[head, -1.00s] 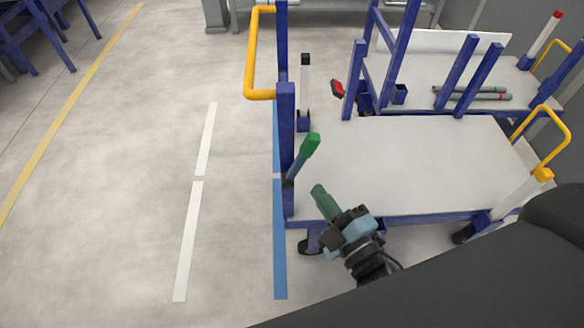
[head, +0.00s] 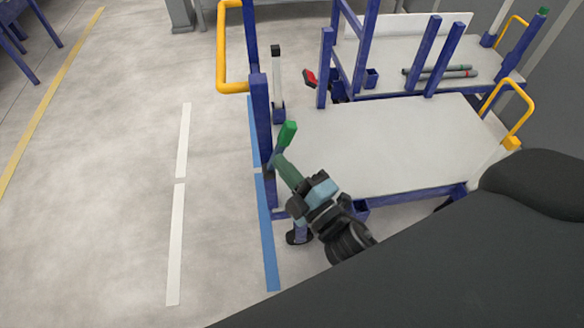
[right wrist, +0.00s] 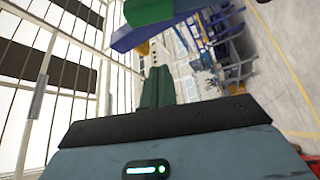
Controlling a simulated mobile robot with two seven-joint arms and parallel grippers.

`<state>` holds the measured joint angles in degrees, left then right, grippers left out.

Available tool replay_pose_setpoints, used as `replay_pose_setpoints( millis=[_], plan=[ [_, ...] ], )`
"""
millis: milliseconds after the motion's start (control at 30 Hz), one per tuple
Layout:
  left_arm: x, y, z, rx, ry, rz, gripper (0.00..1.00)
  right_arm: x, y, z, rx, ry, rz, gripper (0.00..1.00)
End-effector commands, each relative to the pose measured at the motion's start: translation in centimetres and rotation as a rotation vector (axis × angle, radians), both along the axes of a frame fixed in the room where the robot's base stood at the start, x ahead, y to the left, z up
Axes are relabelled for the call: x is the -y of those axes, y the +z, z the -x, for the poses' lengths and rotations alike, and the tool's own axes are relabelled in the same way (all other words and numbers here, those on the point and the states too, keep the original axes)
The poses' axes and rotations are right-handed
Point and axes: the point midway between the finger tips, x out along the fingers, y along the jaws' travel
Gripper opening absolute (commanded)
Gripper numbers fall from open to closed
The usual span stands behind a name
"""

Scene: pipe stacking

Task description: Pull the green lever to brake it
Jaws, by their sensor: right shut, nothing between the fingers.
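The green-tipped lever (head: 287,134) stands tilted at the near left corner of the front cart (head: 390,150), beside a blue upright post. My right gripper (head: 281,163) has its green fingers together, right at the lever's shaft below the green grip. The fingers overlap the shaft in the head view; I cannot tell whether they touch. In the right wrist view, the closed fingers (right wrist: 157,90) point up, and the lever's green grip (right wrist: 148,11) and blue shaft show just beyond the tips. The left gripper is not in view.
A yellow handle (head: 223,60) rises at the cart's left end. A second cart behind holds grey pipes (head: 440,73); another green-topped blue post (head: 527,38) stands at its far right. A white, black-topped lever (head: 278,82) stands beyond the near post. Open floor lies left.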

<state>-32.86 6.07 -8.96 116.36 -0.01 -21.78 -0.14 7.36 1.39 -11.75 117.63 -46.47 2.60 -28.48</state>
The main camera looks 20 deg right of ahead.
Motion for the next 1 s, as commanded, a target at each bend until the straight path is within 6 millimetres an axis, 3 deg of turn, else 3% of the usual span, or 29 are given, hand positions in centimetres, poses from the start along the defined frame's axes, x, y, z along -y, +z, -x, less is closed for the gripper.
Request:
replay_pose_setpoints(
  millis=[367, 500, 633, 1000],
  plan=[
    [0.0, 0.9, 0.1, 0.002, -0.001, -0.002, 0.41, -1.6, 1.6, -6.8, 0.004, 0.0, 0.0, 0.0],
    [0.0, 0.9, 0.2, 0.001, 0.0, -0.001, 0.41, 0.7, 0.4, -6.3, -0.002, -0.002, 0.003, 0.0],
    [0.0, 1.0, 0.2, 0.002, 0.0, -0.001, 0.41, 1.7, 0.0, -6.2, -0.002, -0.001, 0.0, 0.0],
    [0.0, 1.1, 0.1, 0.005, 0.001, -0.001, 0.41, 2.3, -0.2, -6.1, -0.001, -0.001, 0.0, 0.0]
  ],
)
